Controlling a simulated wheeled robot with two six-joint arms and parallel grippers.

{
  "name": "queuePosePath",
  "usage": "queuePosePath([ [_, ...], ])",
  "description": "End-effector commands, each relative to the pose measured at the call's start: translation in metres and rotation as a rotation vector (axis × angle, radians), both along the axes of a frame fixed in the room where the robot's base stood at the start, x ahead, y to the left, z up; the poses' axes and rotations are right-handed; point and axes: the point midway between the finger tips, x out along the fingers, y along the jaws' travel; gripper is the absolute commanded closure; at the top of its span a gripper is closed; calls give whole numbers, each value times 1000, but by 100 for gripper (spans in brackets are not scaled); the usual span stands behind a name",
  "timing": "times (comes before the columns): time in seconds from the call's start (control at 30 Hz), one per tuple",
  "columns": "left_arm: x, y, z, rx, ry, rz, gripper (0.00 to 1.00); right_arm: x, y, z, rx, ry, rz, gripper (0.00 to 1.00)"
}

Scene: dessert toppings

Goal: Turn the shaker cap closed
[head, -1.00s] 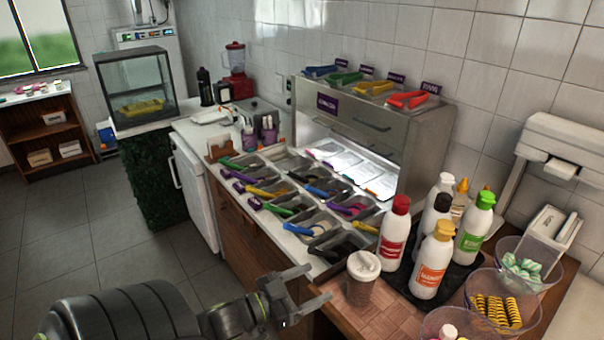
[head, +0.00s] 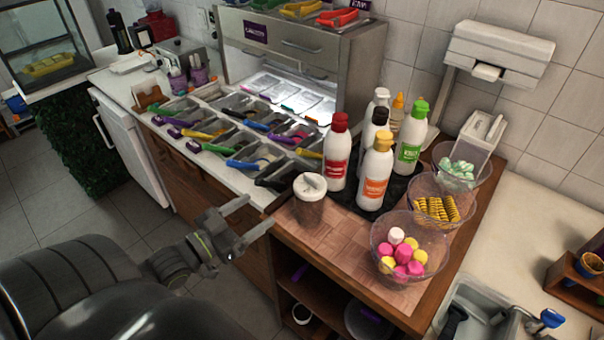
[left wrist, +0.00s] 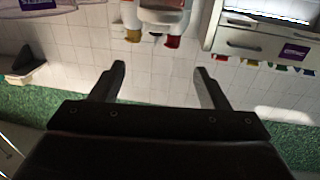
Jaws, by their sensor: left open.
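The shaker (head: 310,204) is a brownish see-through cup with a white cap (head: 310,184). It stands upright near the left edge of the wooden counter. I cannot tell how far its cap is turned. My left gripper (head: 260,213) is open and empty, just left of the shaker and apart from it, its fingers pointing towards it. In the left wrist view, the two fingers (left wrist: 159,70) are spread wide with nothing between them. That view is upside down and I cannot make out the shaker in it. My right gripper is not in view.
A red-capped bottle (head: 338,150) and an orange-capped bottle (head: 375,172) stand close behind the shaker, with more bottles on a dark tray. A bowl of pink and yellow sweets (head: 409,250) is to the right. Topping bins with tongs (head: 255,158) lie behind left. Wood in front is clear.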

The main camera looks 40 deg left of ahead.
Motion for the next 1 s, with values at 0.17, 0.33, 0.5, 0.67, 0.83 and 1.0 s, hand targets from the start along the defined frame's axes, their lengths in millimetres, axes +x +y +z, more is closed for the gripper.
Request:
queuePosePath([
  [0.17, 0, -3, -7, 1, 11, -11, 31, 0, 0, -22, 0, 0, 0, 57],
  [0.33, 0, -5, -7, 1, 19, -17, 31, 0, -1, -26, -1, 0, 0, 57],
  [0.5, 10, -7, -5, -2, 18, -15, 31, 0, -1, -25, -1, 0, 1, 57],
  [0.67, 32, -12, -4, -3, 15, -16, 31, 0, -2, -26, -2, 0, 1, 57],
  [0.83, 59, -18, -5, -3, 16, -16, 31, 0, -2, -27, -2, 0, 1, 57],
  [1.0, 86, -24, -5, -3, 16, -15, 31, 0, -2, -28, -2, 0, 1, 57],
])
